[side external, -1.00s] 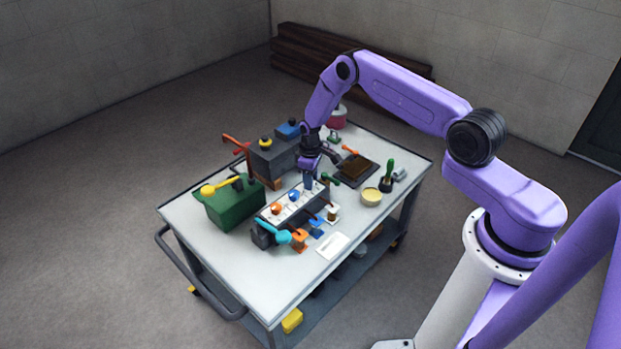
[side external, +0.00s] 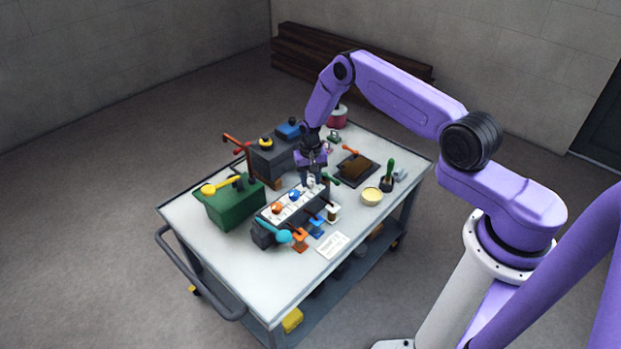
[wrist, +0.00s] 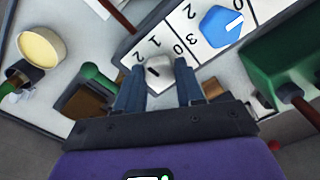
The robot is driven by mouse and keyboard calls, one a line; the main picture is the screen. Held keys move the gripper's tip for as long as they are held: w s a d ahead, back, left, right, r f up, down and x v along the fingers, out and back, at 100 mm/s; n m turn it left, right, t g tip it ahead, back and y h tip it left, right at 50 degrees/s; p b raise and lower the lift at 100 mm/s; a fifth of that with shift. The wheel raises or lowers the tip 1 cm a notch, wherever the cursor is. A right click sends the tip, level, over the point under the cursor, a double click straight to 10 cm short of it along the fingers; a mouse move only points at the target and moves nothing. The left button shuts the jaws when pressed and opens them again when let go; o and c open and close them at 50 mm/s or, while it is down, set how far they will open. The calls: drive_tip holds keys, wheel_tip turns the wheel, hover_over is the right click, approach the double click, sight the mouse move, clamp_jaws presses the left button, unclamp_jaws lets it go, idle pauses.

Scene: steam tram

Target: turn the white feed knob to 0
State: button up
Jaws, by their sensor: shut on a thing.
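The white feed knob (wrist: 160,72) sits on the white numbered panel, between the two blue-grey fingers of my gripper (wrist: 159,88) in the wrist view. My gripper is shut on it, one finger on each side. A dark pointer mark lies across the knob's face; I cannot tell for sure which digit it points at. Printed digits, including a 0, show around the knob, upside down or tilted. In the side view my gripper (side external: 311,180) comes down on the far right end of the control box (side external: 264,233), and the knob is small and partly hidden.
A blue knob (wrist: 221,26) is next to the white one; an orange knob (side external: 277,208) is farther along. Levers with orange, blue and white handles stand along the box's front. A green box (side external: 232,208) is to the left, a yellow bowl (side external: 371,196) to the right.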

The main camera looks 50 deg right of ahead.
drive_tip(key=m, duration=0.4)
drive_tip(key=shift+m, duration=0.3)
drive_tip(key=m, duration=1.4)
drive_tip(key=shift+w+a, duration=0.1)
drive_tip(key=shift+m, duration=0.3)
drive_tip(key=o, duration=1)
